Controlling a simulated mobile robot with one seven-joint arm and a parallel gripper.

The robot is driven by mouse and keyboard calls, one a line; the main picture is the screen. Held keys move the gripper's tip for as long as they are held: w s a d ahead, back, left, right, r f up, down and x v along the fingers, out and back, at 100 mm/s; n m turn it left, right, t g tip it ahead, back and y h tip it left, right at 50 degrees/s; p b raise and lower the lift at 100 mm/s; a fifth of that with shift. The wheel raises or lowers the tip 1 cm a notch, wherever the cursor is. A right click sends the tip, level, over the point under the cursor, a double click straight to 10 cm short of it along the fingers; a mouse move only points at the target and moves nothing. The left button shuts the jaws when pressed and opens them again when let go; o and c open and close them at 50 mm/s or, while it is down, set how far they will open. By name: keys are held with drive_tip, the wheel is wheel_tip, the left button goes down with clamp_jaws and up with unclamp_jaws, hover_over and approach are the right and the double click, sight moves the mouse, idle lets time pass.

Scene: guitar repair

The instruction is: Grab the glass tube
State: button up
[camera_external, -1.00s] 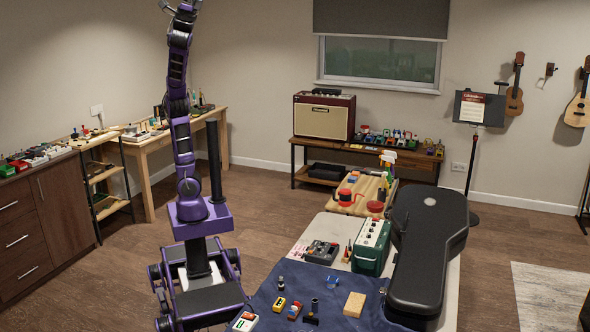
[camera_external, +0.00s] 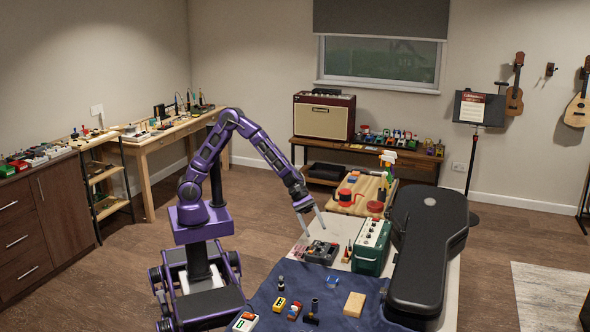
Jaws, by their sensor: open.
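My gripper (camera_external: 314,229) is open and empty, its fingers pointing down above the far left part of the table, near a grey boxy device (camera_external: 321,252). A small pale blue, clear-looking piece (camera_external: 332,282) lies on the dark blue cloth (camera_external: 262,300); it may be the glass tube, but it is too small to be sure. A dark upright cylinder (camera_external: 314,305) stands closer to the camera on the same cloth. My gripper is above and beyond both, touching neither.
A green amplifier-like box (camera_external: 371,246) and a large black guitar case (camera_external: 428,250) stand to the right. A tan block (camera_external: 354,304), a yellow pedal (camera_external: 279,304) and a small dark-topped bottle (camera_external: 281,283) sit on the cloth.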

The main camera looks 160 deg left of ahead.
drive_tip(key=s+d+f+n+h, duration=0.1)
drive_tip(key=s+d+f, duration=0.3)
drive_tip(key=f, duration=0.2)
drive_tip(key=s+d+f+n+h, duration=0.1)
drive_tip(key=s+d+f, duration=0.2)
drive_tip(key=s+f, duration=0.25)
drive_tip(key=n+t+y, duration=0.1)
drive_tip(key=n+t, duration=0.1)
drive_tip(key=n, duration=0.1)
approach(282, 282)
drive_tip(key=x, duration=0.2)
drive_tip(key=b+x, duration=0.1)
drive_tip(key=x, duration=0.3)
drive_tip(key=shift+a+f+b, duration=0.25)
drive_tip(key=shift+a+b, duration=0.1)
drive_tip(key=shift+b, duration=0.05)
drive_tip(key=shift+d+x, duration=0.15)
drive_tip(key=shift+x, duration=1.25)
drive_tip(key=shift+d+x, duration=0.1)
drive_tip(key=shift+x, duration=1.25)
drive_tip(key=shift+r, duration=0.15)
clamp_jaws()
drive_tip(key=shift+r, duration=0.1)
